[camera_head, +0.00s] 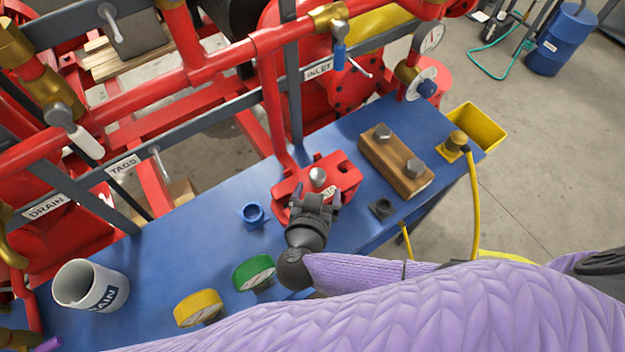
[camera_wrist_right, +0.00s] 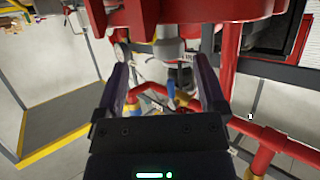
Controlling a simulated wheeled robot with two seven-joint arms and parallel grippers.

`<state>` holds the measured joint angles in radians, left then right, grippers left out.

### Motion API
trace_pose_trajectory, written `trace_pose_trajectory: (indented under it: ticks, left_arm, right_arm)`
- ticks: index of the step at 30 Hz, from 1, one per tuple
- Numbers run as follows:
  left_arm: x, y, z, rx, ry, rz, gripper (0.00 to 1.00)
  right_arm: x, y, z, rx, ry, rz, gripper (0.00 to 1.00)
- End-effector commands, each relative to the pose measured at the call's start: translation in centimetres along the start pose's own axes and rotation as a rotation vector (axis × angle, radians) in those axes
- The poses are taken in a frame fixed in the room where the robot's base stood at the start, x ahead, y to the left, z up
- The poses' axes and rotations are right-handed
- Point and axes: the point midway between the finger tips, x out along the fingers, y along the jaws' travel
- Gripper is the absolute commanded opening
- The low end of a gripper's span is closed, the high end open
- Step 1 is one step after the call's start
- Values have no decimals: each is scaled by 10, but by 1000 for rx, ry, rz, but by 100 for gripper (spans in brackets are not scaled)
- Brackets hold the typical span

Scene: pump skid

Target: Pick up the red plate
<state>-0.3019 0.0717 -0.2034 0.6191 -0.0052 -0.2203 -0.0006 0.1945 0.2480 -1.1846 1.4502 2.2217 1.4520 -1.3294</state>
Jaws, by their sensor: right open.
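The red plate (camera_head: 343,177) lies at the middle of the blue bench in the head view. It has holes, a silver knob (camera_head: 318,178) and a pale label partly hidden by my gripper. My right gripper (camera_head: 317,198) is over the plate's near edge, with its jaws open. I cannot tell whether it touches the plate. In the right wrist view the two fingers (camera_wrist_right: 168,88) stand apart with nothing clearly held between them. A red surface fills the top of that view, but I cannot tell if it is the plate. My left gripper is not in view.
Red pipework (camera_head: 225,58) stands behind.

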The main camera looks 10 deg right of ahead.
Motion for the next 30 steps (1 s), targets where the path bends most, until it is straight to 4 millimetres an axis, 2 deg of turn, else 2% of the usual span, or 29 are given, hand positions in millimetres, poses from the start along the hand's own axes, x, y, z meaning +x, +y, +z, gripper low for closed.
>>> trace_pose_trajectory:
  ticks: [3, 6, 14, 27, 30]
  left_arm:
    - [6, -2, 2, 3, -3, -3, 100]
    - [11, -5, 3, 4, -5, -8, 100]
    - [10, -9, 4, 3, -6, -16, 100]
    - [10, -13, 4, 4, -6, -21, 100]
    - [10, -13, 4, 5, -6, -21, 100]
  right_arm:
    - [26, -3, -7, 1, 8, 0, 90]
    - [43, -4, -6, 1, 4, 0, 90]
    - [48, -3, -8, 3, 1, -1, 90]
    - [48, -4, -7, 3, 2, -1, 0]
    - [48, -4, -7, 3, 2, -1, 0]
